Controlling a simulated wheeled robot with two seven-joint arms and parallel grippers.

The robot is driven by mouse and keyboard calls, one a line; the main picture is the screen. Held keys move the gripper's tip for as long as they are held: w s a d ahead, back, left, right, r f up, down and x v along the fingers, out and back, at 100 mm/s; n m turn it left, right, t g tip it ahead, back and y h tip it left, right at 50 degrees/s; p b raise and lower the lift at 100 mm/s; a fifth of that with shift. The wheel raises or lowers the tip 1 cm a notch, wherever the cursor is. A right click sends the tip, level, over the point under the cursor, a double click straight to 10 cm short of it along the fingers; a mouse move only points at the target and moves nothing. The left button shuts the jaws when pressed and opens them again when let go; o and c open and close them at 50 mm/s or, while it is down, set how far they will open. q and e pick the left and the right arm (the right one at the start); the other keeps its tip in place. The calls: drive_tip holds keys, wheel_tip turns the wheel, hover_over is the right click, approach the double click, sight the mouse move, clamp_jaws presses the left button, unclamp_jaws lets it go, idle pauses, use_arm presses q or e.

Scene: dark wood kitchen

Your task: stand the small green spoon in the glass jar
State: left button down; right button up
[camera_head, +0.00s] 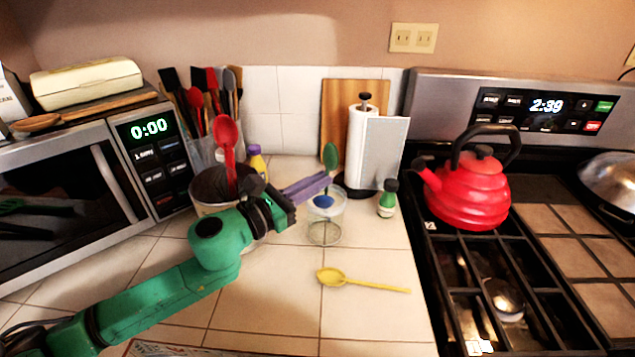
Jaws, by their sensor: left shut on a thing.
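The small green spoon (331,154) is upright with its bowl at the top, above the glass jar. My left gripper (325,181) reaches in from the left, and its purple fingers are shut on the spoon's handle. The glass jar (325,236) stands on the tiled counter below the fingertips. A blue rounded piece (323,201) shows at the jar's mouth. The lower end of the green spoon is hidden, so I cannot tell whether it is inside the jar. My right gripper is not in view.
A yellow spoon (360,283) lies on the counter in front of the jar. A pot (214,210) with a red spoon (226,135) is behind my arm. The stove with a red kettle (470,190) is at right.

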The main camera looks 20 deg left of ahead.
use_arm(q)
drive_tip(key=shift+f, duration=0.1)
drive_tip(key=c, duration=0.9)
unclamp_jaws()
drive_tip(key=shift+s+a+f+b, duration=0.2)
drive_tip(key=shift+s+a+b, duration=0.1)
drive_tip(key=shift+s, duration=0.1)
drive_tip(key=b+v, duration=0.2)
drive_tip(key=v, duration=1.1)
drive_tip(key=shift+s+r, duration=0.15)
drive_tip(key=shift+s, duration=0.05)
drive_tip(key=shift+a, duration=0.15)
